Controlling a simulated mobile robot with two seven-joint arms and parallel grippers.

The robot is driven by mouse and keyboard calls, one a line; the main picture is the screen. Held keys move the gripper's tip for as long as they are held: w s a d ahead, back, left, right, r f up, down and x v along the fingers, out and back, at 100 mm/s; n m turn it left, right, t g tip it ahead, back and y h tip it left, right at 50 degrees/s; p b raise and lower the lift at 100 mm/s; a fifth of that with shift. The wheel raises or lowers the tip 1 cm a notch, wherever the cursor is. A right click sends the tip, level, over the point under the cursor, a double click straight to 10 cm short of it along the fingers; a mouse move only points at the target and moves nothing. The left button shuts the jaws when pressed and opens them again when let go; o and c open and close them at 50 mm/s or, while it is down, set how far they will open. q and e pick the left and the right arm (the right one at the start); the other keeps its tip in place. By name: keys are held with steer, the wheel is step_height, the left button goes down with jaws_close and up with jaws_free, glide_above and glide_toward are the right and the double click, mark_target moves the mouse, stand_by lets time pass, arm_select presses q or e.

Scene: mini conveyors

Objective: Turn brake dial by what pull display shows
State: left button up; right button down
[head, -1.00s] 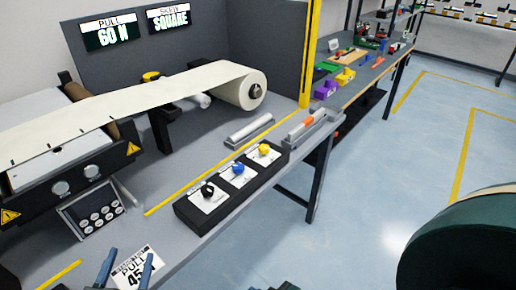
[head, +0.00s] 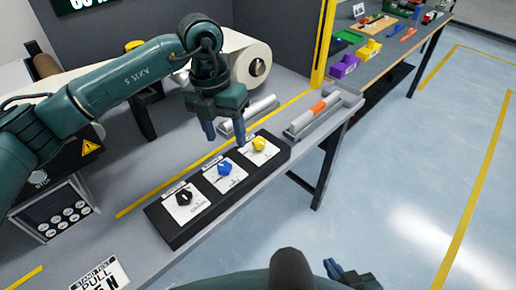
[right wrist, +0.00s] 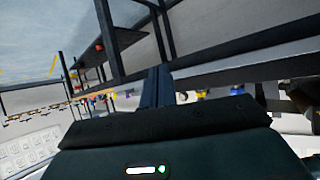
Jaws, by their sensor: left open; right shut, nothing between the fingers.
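A black dial box (head: 220,196) on the bench carries a black dial (head: 184,198), a blue dial (head: 225,168) and a yellow dial (head: 259,144); their labels are too small to read. The pull display (head: 73,5) is cut off at the top left, with only the lower part of its characters showing. My left gripper (head: 224,134) is open and empty, pointing down above and behind the blue and yellow dials. My right gripper (right wrist: 158,86) is shut and empty in the right wrist view, away from the dials.
A card reading PULL (head: 101,276) lies at the bench front. A white roll (head: 251,66) stands behind my left gripper. A grey tray with an orange piece (head: 318,107) lies right of the box. A yellow post (head: 324,45) rises beyond. The floor at right is clear.

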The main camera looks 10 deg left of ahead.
mark_target(224, 166)
arm_select(q)
steer(key=shift+t+y, duration=0.3)
steer(key=shift+y, duration=0.3)
steer(key=f, duration=0.3)
steer(key=w+a+f+p, duration=0.1)
steer(key=f, duration=0.3)
steer(key=w+f, duration=0.1)
steer(key=f, duration=0.3)
steer(key=shift+a+f+p, duration=0.25)
steer(key=shift+a+p, duration=0.1)
arm_select(e)
steer(key=shift+d+r, duration=0.15)
steer(key=shift+d, duration=0.35)
arm_select(q)
steer(key=c, duration=1)
steer(key=shift+o, duration=0.2)
arm_select(e)
steer(key=shift+f, duration=0.25)
